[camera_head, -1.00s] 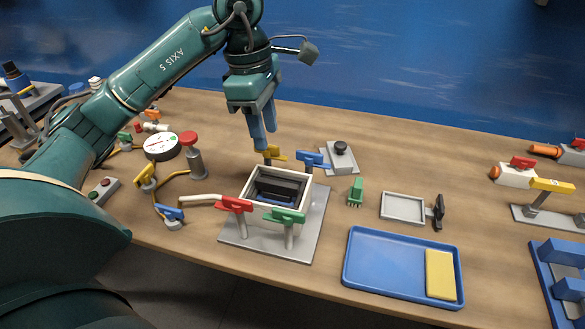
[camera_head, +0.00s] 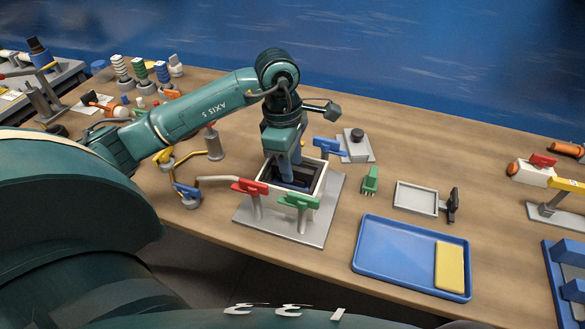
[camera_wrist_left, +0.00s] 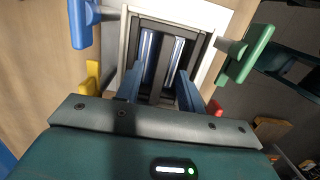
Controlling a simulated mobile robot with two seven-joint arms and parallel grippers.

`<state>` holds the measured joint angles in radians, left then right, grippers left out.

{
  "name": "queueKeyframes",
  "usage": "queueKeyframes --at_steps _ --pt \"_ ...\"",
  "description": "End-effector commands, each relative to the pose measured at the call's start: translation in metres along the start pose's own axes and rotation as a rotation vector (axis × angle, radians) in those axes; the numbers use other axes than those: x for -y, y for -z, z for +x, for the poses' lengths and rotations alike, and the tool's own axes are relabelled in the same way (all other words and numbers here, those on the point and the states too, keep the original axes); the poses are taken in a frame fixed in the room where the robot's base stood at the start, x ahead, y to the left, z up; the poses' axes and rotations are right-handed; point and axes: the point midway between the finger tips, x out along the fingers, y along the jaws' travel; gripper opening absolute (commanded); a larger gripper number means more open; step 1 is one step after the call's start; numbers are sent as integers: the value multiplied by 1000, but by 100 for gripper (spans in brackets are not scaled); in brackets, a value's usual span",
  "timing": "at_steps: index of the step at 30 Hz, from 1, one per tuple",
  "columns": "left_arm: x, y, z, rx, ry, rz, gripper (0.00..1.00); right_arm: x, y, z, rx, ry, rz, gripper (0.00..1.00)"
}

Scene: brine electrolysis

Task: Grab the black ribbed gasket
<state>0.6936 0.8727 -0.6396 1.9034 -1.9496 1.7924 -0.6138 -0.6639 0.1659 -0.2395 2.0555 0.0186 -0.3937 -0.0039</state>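A black piece (camera_head: 300,172), which looks like the ribbed gasket, sits inside a white-rimmed square box (camera_head: 318,186). In the left wrist view it shows as a dark frame (camera_wrist_left: 161,62) around shiny upright bars; I cannot make out its ribs clearly. My left gripper (camera_head: 288,176) points down into the box and covers part of the piece. In the left wrist view the blue fingers (camera_wrist_left: 160,82) are apart, one on each side of the dark bars. I cannot tell whether they touch anything. My right gripper is not in view.
Red (camera_head: 250,187), green (camera_head: 299,201) and blue (camera_head: 328,147) clamps stand around the box on a grey plate (camera_head: 325,215). A blue tray (camera_head: 395,262) with a yellow block, a small grey tray (camera_head: 415,199) and a green brush-like part (camera_head: 370,180) lie to the right.

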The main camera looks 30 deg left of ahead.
Motion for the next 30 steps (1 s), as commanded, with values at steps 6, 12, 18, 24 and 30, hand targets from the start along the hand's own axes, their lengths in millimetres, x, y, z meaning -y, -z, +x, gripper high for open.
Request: queueKeyframes --at_steps 6,12,18,24,30 --pt "0 0 7 0 0 0 38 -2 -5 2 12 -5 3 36" --pt "0 0 7 0 0 0 30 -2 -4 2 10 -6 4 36" --pt "0 0 6 0 0 0 14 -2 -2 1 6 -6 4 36" --pt "0 0 6 0 0 0 0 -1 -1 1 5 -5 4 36" --pt "0 0 6 0 -1 0 0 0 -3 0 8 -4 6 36"
